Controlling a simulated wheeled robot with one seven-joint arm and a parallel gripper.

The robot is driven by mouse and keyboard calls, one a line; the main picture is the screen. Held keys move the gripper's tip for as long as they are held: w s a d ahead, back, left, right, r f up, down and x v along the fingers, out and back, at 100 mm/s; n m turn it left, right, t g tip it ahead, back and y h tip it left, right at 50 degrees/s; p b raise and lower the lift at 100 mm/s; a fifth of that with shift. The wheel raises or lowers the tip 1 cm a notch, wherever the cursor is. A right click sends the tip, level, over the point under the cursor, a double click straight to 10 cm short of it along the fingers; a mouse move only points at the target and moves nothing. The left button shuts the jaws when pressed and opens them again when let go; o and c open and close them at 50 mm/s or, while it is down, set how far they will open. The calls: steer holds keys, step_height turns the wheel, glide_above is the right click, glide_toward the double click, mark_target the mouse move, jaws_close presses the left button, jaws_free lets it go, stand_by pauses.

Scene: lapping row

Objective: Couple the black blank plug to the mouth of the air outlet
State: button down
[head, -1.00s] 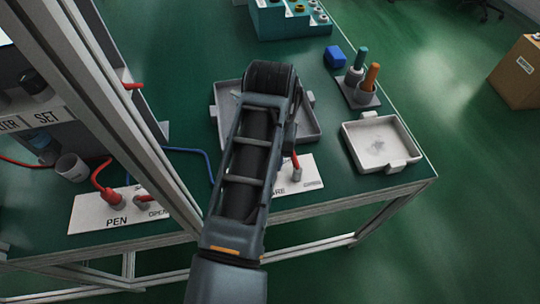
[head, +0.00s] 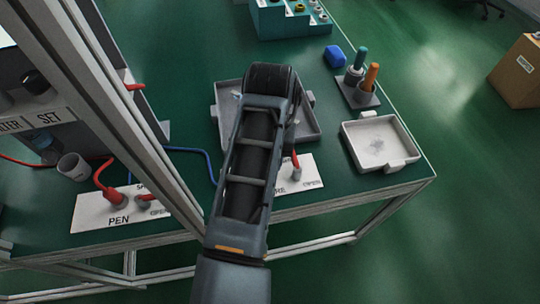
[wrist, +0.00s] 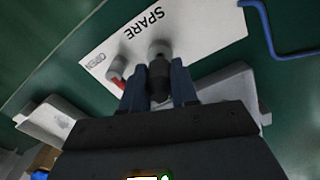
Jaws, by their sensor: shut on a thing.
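My gripper (wrist: 158,88) is shut on the black blank plug (wrist: 158,82), which sits between its two blue fingers in the wrist view. The plug's far end lines up with a grey round air outlet (wrist: 159,50) on the white SPARE plate (wrist: 190,30). The plug overlaps the outlet's near side in this view; I cannot tell whether they touch or have a gap. In the head view my arm hides the gripper, the plug and that outlet; only part of the white plate (head: 300,187) shows.
Beside the outlet stands a grey fitting with a red part (wrist: 118,70). A grey tray (head: 310,118) lies behind my arm, and another tray (head: 380,142) lies to the right. A blue hose (head: 195,151) runs left of my arm. A metal frame post (head: 130,110) stands at left.

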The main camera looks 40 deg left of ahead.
steer(key=shift+f+b, duration=0.65)
steer(key=shift+f, duration=0.7)
steer(key=c, duration=0.8)
jaws_free()
step_height(320, 180, up, 8)
steer(key=shift+f, duration=0.1)
steer(key=shift+s+d, duration=0.1)
